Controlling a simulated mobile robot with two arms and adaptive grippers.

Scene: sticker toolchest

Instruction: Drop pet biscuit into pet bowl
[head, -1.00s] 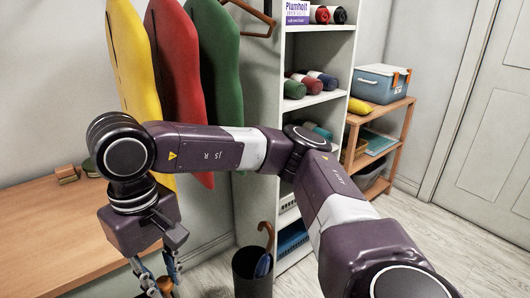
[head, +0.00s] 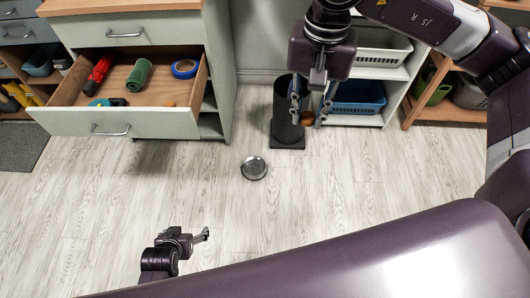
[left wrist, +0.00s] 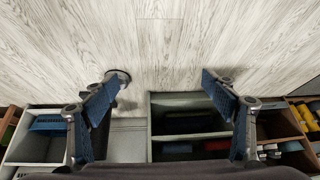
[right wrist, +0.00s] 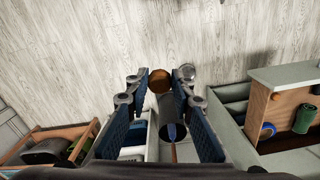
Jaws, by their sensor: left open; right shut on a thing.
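The pet bowl (head: 254,168), a small round metal dish, stands on the floor below the cabinet's right end. My right gripper (head: 310,112) is shut on the pet biscuit (head: 307,119), a round brown piece, high in front of the black bin. In the right wrist view the biscuit (right wrist: 160,81) sits between the fingertips, and a silvery round shape beside the right fingertip appears to be the bowl (right wrist: 188,69). My left gripper (head: 203,236) is at the lower left of the head view. In the left wrist view its fingers (left wrist: 163,84) are apart, with nothing between them.
An open drawer (head: 150,122) holds several items, including a green roll (head: 139,74) and blue tape (head: 185,69). A black bin (head: 287,130) stands behind my right gripper, beside a shelf with a blue basket (head: 358,98). The floor around the bowl is clear.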

